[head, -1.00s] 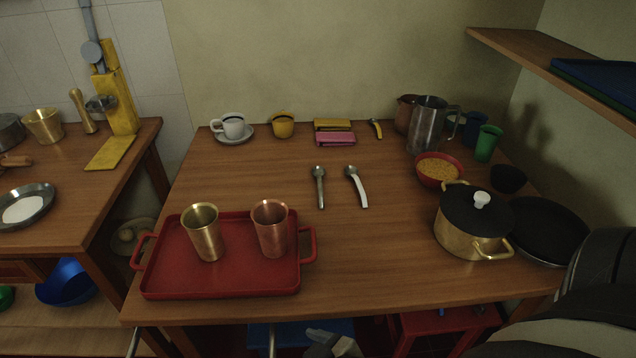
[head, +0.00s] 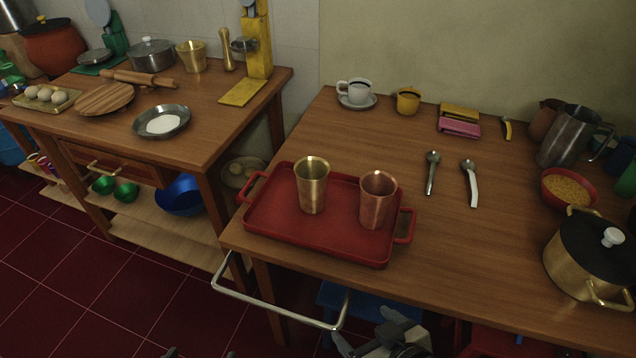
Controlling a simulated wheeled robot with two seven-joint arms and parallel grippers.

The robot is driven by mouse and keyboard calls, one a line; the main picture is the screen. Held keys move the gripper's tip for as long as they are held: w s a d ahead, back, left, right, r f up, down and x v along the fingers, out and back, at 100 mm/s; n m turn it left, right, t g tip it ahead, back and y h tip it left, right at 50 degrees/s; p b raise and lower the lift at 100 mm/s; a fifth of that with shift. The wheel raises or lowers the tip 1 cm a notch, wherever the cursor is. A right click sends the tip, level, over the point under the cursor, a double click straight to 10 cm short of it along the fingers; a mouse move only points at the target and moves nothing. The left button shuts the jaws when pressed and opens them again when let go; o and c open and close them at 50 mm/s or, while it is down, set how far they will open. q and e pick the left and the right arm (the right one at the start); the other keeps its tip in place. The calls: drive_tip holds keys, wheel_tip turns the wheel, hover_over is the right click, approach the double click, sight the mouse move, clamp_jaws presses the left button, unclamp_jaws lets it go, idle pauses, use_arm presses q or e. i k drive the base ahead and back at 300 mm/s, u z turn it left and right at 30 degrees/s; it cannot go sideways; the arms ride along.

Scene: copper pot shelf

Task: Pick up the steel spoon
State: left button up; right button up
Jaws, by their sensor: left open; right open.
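The steel spoon (head: 431,174), grey along its whole length, lies on the wooden table (head: 500,250) right of the red tray, its bowl toward the wall. A second spoon with a white handle (head: 473,188) lies just to its right, apart from it. My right gripper (head: 370,332) is open and empty at the bottom edge, in front of the table and well short of the spoon. My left gripper (head: 200,354) shows only as dark tips at the bottom edge, far from the spoon; most of it is out of view.
The red tray (head: 270,226) holds a brass cup (head: 312,187) and a copper cup (head: 377,201). A lidded brass pot (head: 585,265) and a red bowl (head: 549,198) stand to the right. A metal rail (head: 280,313) juts out before the table. The table around the spoons is clear.

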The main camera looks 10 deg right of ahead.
sight(433, 156)
drive_tip(key=z, duration=2)
drive_tip(key=k, duration=0.7)
drive_tip(key=u, duration=1.35)
drive_tip(key=i, duration=0.55)
drive_tip(key=u, duration=0.05)
